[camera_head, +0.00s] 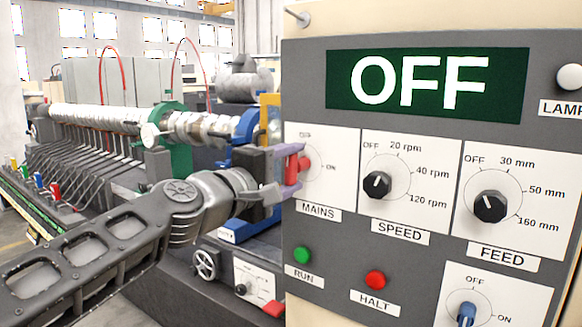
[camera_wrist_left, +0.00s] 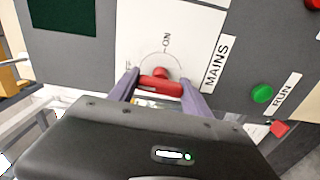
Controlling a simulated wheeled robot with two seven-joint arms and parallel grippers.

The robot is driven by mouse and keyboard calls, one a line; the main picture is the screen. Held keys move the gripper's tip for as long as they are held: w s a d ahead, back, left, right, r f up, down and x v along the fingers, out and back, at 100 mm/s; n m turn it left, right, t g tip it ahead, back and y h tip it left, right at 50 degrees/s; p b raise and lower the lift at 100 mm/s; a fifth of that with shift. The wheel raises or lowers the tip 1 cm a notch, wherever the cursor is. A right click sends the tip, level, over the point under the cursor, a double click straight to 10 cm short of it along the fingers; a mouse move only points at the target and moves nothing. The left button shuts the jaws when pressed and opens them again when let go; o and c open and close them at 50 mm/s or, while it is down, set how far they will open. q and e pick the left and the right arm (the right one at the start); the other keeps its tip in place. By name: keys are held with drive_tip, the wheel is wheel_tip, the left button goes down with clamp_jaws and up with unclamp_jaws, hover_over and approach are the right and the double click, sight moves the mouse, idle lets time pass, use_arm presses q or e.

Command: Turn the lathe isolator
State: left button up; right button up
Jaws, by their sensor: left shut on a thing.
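The lathe isolator is the red MAINS switch handle (camera_head: 304,168) on a white plate at the left of the control panel, with OFF above it and ON to its right. My left gripper (camera_head: 290,176) reaches it from the left, with its purple fingers on the handle. In the left wrist view the red handle (camera_wrist_left: 162,87) lies crosswise between the two fingers of my left gripper (camera_wrist_left: 160,92), with ON marked above it and the OFF mark partly hidden. The handle lies along the OFF direction. The green display (camera_head: 428,84) reads OFF. My right gripper is not in view.
The SPEED knob (camera_head: 377,184) and FEED knob (camera_head: 490,206) are to the right. The green RUN button (camera_head: 302,254), red HALT button (camera_head: 375,280) and a blue switch (camera_head: 466,312) sit below. The lathe (camera_head: 190,128) stands behind my left arm.

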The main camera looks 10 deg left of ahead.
use_arm(q)
drive_tip(key=shift+n, duration=0.3)
drive_tip(key=o, duration=1.4)
drive_tip(key=shift+c, duration=0.2)
drive_tip(key=v, duration=0.8)
drive_tip(key=shift+b, duration=0.35)
